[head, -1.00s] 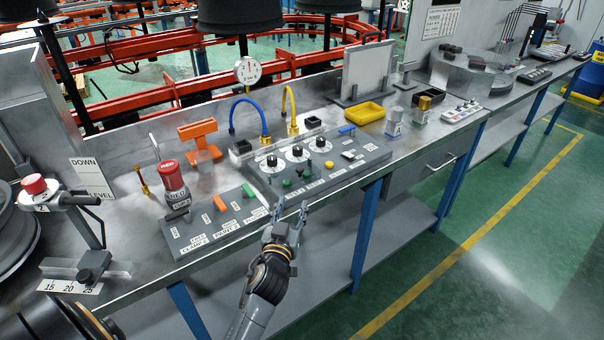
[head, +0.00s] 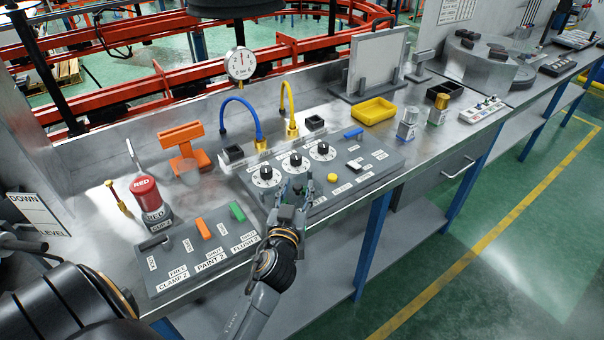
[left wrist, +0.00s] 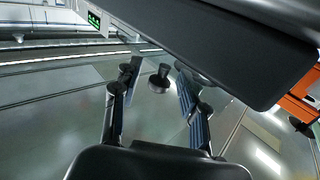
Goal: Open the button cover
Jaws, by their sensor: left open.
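The grey control panel (head: 345,195) lies on the steel bench, with several black dial knobs on white discs. A black square button (head: 233,153) sits at the panel's back left, with what looks like a clear cover (head: 252,150) beside it. Whether that cover is open or shut is too small to tell.
The floor right of the bench is clear.

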